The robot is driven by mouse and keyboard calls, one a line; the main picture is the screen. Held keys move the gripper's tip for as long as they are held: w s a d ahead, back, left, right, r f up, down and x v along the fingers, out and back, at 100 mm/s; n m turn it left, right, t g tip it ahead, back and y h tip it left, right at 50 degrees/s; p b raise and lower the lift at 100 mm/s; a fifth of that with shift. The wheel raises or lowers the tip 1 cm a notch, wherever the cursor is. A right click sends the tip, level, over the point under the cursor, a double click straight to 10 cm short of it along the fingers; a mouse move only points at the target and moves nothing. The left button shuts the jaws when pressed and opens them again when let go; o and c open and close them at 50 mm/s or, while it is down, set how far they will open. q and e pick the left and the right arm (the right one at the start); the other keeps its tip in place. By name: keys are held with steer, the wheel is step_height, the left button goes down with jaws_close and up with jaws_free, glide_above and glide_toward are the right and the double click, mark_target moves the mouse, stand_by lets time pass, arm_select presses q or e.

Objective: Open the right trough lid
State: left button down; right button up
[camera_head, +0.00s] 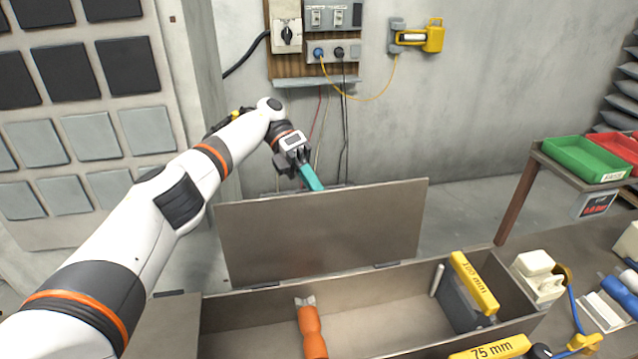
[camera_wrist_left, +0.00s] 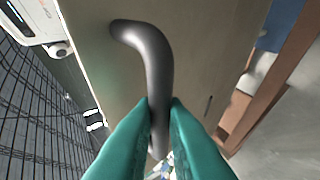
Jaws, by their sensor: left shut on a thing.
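The trough lid (camera_head: 325,230) is a flat grey-brown metal panel standing raised, nearly upright, along the trough's back edge. The trough (camera_head: 375,318) below it is open at the top. My left gripper (camera_head: 312,183) has teal fingers and reaches behind the lid's top edge. In the left wrist view, the teal fingers (camera_wrist_left: 160,112) are shut on a dark curved handle (camera_wrist_left: 150,45) on the lid's face (camera_wrist_left: 195,30). The head view hides this handle behind the lid. My right gripper is not in view.
Inside the trough are an orange tool (camera_head: 311,330) and a grey block with a yellow "100 mm" label (camera_head: 474,282). A yellow "75 mm" label (camera_head: 492,349) is at the front. White and blue items (camera_head: 540,275) lie to the right. Green and red bins (camera_head: 585,158) stand at back right.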

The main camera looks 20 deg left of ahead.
arm_select(q)
steer(key=shift+s+f, duration=0.1)
steer(key=shift+f, duration=0.65)
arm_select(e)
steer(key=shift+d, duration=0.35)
arm_select(q)
steer(key=c, duration=1.5)
jaws_free()
steer(key=shift+o, duration=0.2)
steer(key=shift+w+r, duration=0.1)
steer(key=shift+w, duration=0.15)
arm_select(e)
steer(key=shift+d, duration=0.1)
arm_select(q)
steer(key=shift+r, duration=0.1)
step_height(320, 180, up, 10)
steer(key=p, duration=0.1)
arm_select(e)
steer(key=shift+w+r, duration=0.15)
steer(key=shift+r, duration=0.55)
